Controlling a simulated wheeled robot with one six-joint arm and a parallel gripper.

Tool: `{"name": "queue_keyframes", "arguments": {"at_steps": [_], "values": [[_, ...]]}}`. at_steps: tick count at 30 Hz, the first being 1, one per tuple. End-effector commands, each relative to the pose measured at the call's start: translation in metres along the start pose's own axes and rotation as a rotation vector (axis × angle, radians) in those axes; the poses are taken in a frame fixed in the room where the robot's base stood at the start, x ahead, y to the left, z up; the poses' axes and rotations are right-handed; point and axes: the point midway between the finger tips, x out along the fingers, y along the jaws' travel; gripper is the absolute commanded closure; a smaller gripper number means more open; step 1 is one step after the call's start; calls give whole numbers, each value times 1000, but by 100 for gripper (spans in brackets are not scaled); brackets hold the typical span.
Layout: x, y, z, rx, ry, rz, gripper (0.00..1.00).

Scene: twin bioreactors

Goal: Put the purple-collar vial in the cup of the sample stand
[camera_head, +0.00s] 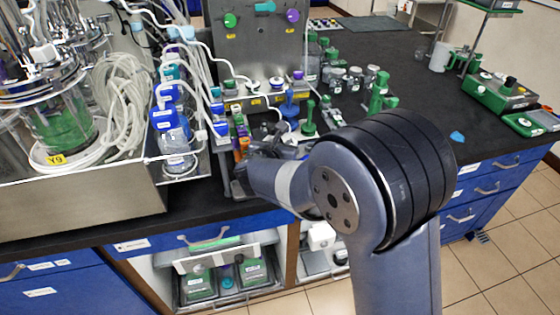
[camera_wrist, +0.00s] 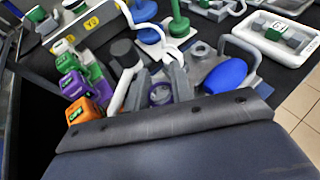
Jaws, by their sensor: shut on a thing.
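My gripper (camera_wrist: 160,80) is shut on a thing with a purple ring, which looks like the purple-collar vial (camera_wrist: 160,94). It shows between the grey fingers in the wrist view, and most of its body is hidden. A grey round fitting with a hole (camera_wrist: 201,49) lies just beyond the fingers. It may be the cup of the sample stand, but I cannot tell for sure. In the head view my gripper (camera_head: 262,140) is over the bench's front edge area, and the vial is hidden there.
A dark-capped white cylinder (camera_wrist: 125,52) stands close left of the fingers. Orange (camera_wrist: 85,110), purple (camera_wrist: 75,85) and green (camera_wrist: 69,60) capped blocks stand further left. A blue oval piece (camera_wrist: 226,75) is close right. A white tray (camera_wrist: 262,22) lies beyond. The bench's right part (camera_head: 430,105) is largely clear.

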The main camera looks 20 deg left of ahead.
Motion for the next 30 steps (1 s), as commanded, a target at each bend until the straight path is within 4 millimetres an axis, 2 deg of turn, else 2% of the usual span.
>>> {"name": "queue_keyframes", "arguments": {"at_steps": [9,23,24,30], "values": [[15,0,-36,-1,2,0,99],[18,0,-43,2,0,1,99],[18,0,-43,2,0,1,77],[17,0,-42,2,0,1,60]]}}
